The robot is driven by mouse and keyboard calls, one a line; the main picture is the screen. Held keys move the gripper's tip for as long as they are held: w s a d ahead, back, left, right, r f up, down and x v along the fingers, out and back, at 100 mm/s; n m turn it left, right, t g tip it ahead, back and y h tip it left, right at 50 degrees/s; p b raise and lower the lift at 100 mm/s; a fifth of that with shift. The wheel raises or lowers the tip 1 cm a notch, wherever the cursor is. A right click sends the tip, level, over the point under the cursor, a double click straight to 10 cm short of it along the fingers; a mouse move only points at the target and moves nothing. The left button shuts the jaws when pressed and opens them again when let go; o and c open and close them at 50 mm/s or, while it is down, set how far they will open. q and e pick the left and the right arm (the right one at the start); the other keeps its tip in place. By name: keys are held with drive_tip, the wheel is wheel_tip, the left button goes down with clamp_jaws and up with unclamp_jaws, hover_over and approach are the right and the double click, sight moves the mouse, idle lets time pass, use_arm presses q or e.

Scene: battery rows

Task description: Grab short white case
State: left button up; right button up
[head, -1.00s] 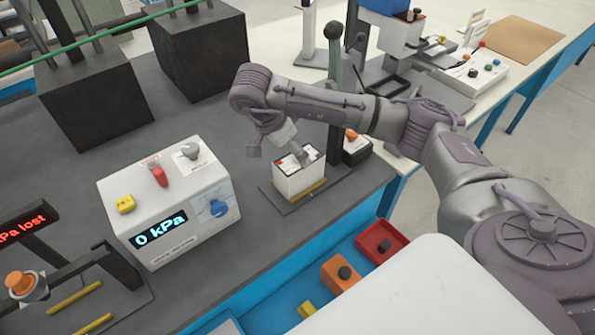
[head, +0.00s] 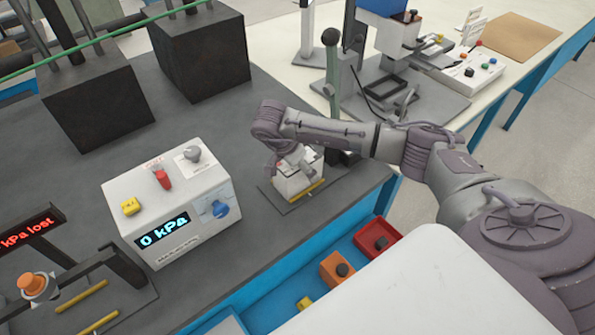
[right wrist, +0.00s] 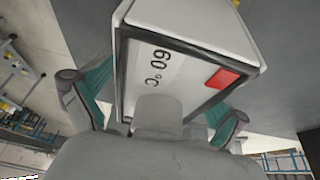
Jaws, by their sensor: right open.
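The short white case (head: 297,181) stands on a dark plate on the grey bench, in the middle of the head view. My right gripper (head: 297,160) is over it, pointing down, and hides part of its top. My left gripper is not in view.
A white pressure box (head: 170,215) reading "0 kPa" stands to the left. A green-grey post (head: 333,75) rises close behind the case. Red (head: 377,240) and orange (head: 338,270) bins lie below the bench edge. Black blocks (head: 95,100) stand at the back left.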

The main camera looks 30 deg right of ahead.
drive_tip(key=shift+f+b, duration=0.25)
drive_tip(key=shift+b, duration=0.1)
idle(0.5)
drive_tip(key=shift+r, duration=0.1)
drive_tip(key=c, duration=1.5)
